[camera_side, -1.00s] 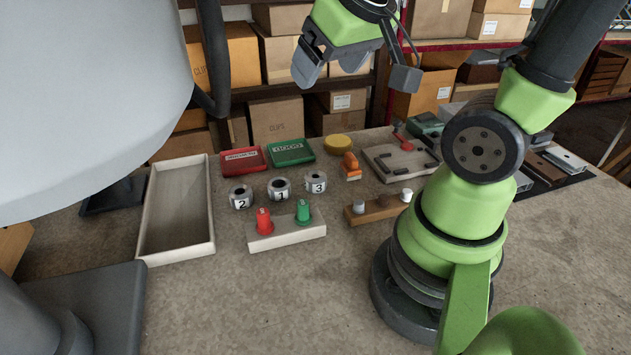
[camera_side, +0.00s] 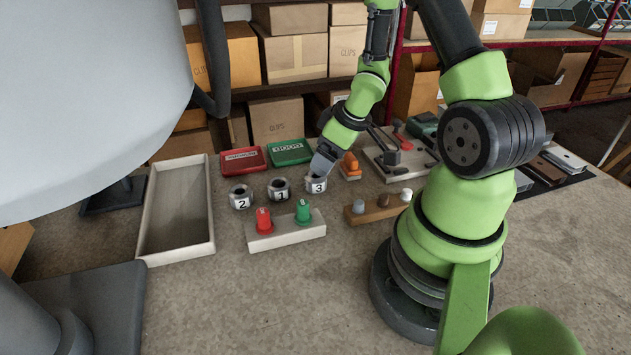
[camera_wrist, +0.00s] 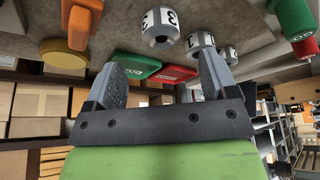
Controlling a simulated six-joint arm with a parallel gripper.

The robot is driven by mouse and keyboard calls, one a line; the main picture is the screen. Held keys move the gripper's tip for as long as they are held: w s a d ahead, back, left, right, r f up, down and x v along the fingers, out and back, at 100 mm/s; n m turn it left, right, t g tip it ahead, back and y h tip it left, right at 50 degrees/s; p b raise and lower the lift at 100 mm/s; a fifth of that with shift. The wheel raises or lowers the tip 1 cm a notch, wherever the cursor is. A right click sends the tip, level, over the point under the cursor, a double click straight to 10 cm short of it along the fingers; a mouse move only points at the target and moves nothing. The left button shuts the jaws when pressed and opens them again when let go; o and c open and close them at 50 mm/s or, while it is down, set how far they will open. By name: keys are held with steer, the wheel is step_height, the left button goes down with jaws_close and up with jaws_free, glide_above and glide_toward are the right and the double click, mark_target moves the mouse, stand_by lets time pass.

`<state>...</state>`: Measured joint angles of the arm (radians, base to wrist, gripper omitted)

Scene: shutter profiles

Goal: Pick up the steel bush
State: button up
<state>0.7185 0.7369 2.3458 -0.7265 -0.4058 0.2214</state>
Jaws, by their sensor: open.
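Three metallic, round pieces with white number labels stand in a row: number 3 (camera_side: 316,184), number 1 (camera_side: 279,190) and number 2 (camera_side: 240,197). A small grey cylinder (camera_side: 358,206) stands at the left end of a wooden block (camera_side: 379,208). The frames do not settle which of these is the steel bush. My gripper (camera_side: 322,166) is just above number 3 in the side view and partly covers its top. In the wrist view my gripper (camera_wrist: 161,63) is open and empty, with number 3 (camera_wrist: 160,27) beyond the fingertips.
A red box (camera_side: 243,160) and a green box (camera_side: 289,152) lie behind the row. An orange object (camera_side: 350,165) stands close right of my gripper. In front is a pale block (camera_side: 286,235) with red and green knobs. An empty tray (camera_side: 207,210) is at left.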

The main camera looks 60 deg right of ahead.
steer(key=shift+x, duration=3.5)
steer(key=shift+w, duration=0.2)
steer(key=shift+r, duration=0.1)
steer(key=c, duration=1.2)
steer(key=shift+r, duration=0.1)
step_height(320, 180, up, 10)
steer(key=a+r, duration=0.4)
steer(key=a, duration=0.1)
steer(key=a+r, duration=0.3)
steer(key=shift+w, duration=0.4)
